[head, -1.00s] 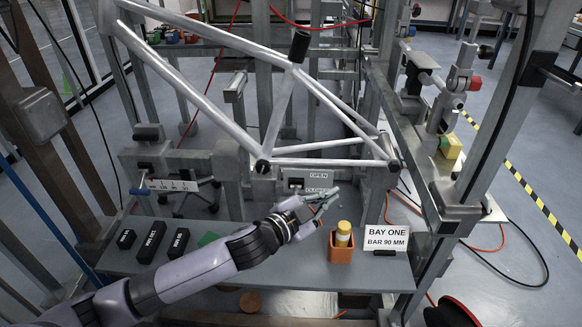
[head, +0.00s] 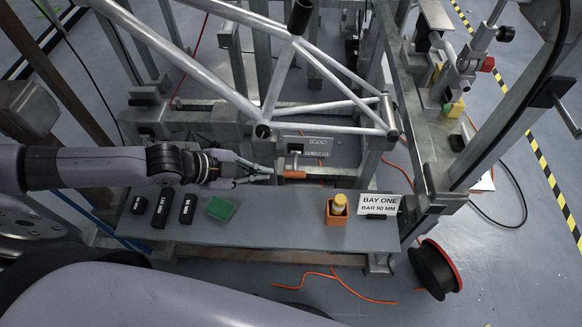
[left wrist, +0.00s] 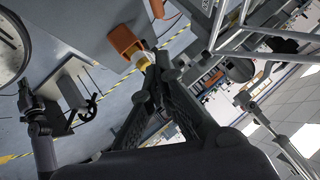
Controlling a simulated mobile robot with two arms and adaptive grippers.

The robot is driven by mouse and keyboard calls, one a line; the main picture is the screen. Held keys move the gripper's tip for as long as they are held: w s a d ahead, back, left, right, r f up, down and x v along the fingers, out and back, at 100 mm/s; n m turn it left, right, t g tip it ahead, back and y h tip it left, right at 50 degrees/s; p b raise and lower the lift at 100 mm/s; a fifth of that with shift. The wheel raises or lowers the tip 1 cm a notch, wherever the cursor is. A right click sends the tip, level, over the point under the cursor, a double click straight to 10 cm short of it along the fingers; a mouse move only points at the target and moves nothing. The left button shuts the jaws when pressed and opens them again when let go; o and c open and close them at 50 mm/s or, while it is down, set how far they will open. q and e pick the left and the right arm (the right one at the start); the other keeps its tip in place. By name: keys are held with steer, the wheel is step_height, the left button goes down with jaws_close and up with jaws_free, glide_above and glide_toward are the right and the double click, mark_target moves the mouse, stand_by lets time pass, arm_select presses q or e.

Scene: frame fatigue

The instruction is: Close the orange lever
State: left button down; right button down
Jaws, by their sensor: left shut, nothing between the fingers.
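The orange lever (head: 294,174) shows its orange grip below a dark slot in a grey panel (head: 318,140). The panel has an upper and a lower label, too small to read surely now. My left gripper (head: 264,171) is shut and empty, its tips just left of the orange grip. I cannot tell whether they touch it. In the left wrist view the shut fingers (left wrist: 154,75) point toward an orange holder (left wrist: 126,42); the lever is not clearly seen there. My right gripper is not in view.
A grey shelf (head: 270,228) holds black blocks (head: 163,208), a green block (head: 221,208), the orange holder (head: 336,213) with a yellow-topped item, and a BAY ONE sign (head: 380,207). A silver tube frame (head: 275,80) stands above. A black reel (head: 434,268) lies right.

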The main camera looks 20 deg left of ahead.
mark_target(295, 164)
arm_select(q)
steer(key=a+f+x, duration=0.1)
steer(key=a+x, duration=0.1)
steer(key=x, duration=1.1)
steer(key=shift+w+a+f+b, duration=0.2)
steer(key=shift+f+b, duration=0.15)
steer(key=shift+f, duration=0.05)
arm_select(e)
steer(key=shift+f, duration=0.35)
arm_select(q)
steer(key=shift+s+d+f, duration=0.1)
steer(key=shift+d, duration=0.05)
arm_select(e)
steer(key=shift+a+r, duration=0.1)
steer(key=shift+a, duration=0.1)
arm_select(q)
steer(key=shift+s+f+t+p, duration=0.1)
steer(key=shift+f+t+p, duration=0.15)
steer(key=shift+t+p, duration=0.1)
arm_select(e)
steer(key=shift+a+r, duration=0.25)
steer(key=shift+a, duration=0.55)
